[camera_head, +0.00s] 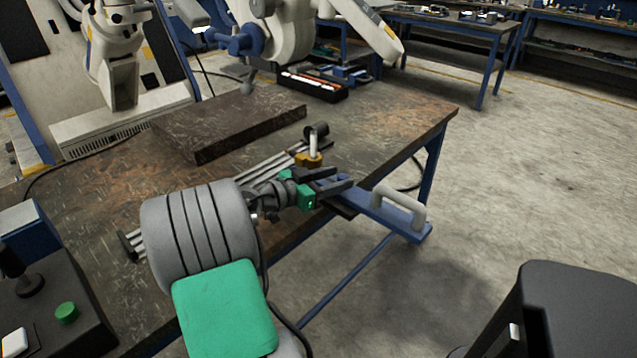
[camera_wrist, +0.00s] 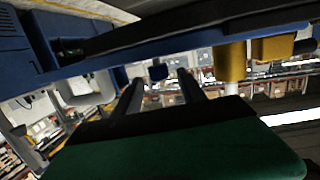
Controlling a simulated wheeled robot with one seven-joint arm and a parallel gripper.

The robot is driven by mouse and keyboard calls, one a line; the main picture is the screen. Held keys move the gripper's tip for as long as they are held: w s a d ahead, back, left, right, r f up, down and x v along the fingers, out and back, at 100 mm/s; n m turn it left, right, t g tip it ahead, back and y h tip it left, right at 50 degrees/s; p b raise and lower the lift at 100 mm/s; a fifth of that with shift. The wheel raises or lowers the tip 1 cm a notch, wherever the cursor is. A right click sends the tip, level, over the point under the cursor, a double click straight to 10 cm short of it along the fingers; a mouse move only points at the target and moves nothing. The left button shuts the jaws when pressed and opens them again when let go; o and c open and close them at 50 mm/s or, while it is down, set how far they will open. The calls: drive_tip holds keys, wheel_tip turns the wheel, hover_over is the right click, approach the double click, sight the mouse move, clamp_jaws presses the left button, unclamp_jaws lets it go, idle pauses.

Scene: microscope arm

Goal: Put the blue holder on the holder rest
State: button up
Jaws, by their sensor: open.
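The blue holder (camera_head: 400,222) is a long blue bar with a pale loop handle (camera_head: 400,203). It reaches past the table's right edge. In the wrist view the blue bar (camera_wrist: 120,58) crosses the upper part, with the pale handle (camera_wrist: 88,90) at left. My gripper (camera_head: 338,180), green with dark fingers, is open at the bar's table-side end. It also shows in the wrist view (camera_wrist: 160,82), fingertips close to the bar; I cannot tell whether they touch. A yellow block with a pale peg (camera_head: 312,157) stands beside my gripper. I cannot tell which part is the holder rest.
Metal rails (camera_head: 262,170) lie behind my arm on the worn table (camera_head: 375,115). A dark slab (camera_head: 230,122) and a black tray (camera_head: 315,88) stand further back. A control box with a green button (camera_head: 66,313) is at lower left. Open floor lies to the right.

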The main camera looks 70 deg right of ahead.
drive_tip(key=p+v, duration=0.1)
drive_tip(key=v, duration=0.1)
drive_tip(key=p+v, duration=0.2)
drive_tip(key=r+p+v, duration=0.1)
drive_tip(key=v, duration=0.2)
drive_tip(key=shift+w+p, duration=0.1)
drive_tip(key=shift+p, duration=0.2)
drive_tip(key=p, duration=0.3)
drive_tip(key=shift+w+a+p, duration=0.15)
drive_tip(key=shift+w+p, duration=0.15)
drive_tip(key=p, duration=0.1)
drive_tip(key=a+p, duration=0.1)
drive_tip(key=p, duration=0.1)
drive_tip(key=shift+w, duration=0.25)
drive_tip(key=shift+a+f+p, duration=0.2)
drive_tip(key=shift+a+p, duration=0.05)
drive_tip(key=shift+p, duration=0.75)
drive_tip(key=shift+a+f, duration=0.1)
drive_tip(key=shift+f, duration=0.05)
drive_tip(key=shift+w+f, duration=0.1)
drive_tip(key=shift+w, duration=0.05)
